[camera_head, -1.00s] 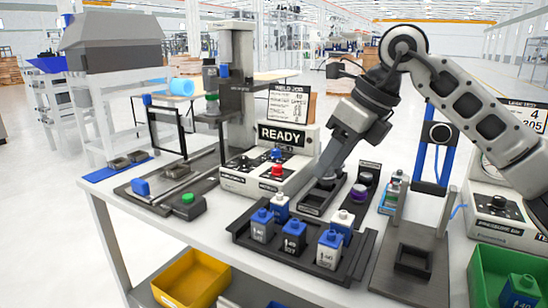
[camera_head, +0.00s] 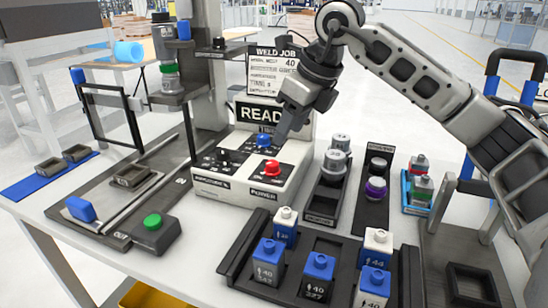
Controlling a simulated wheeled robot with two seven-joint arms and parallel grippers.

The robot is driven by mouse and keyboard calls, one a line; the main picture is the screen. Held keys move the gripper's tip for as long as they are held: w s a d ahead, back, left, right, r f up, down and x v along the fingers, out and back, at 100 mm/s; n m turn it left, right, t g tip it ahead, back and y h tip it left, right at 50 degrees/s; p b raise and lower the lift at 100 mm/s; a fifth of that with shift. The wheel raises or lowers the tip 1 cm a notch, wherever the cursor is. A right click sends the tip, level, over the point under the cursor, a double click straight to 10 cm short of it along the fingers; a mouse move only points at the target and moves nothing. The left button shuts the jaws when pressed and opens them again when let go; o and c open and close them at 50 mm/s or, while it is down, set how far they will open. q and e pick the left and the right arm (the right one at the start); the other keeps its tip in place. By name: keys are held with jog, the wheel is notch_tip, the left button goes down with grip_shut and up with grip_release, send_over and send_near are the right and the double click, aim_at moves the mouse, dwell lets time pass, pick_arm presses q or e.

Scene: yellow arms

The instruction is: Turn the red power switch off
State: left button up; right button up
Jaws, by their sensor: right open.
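The red power switch (camera_head: 267,168) is a red knob on the sloped black top of the white control box (camera_head: 240,188), above the word POWER. A blue knob (camera_head: 263,140) sits behind it on the same box, and a small black knob (camera_head: 223,155) to its left. My right gripper (camera_head: 284,134) hangs above the right side of the box, pointing down, close to the blue knob and up and right of the red switch. It is open and holds nothing that I can see; its fingertips look apart from the red switch. My left gripper is not in view.
A READY display (camera_head: 258,113) and a weld job sheet (camera_head: 272,70) stand behind the box. A black tray (camera_head: 262,290) with several blue-and-white blocks is in front right. A green button (camera_head: 153,221) is at the left. A rack (camera_head: 325,205) with grey-topped pieces stands right of the box.

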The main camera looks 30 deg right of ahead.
aim_at(273, 163)
jog(key=x, duration=0.9)
jog(key=shift+w, duration=0.15)
jog(key=c, duration=1)
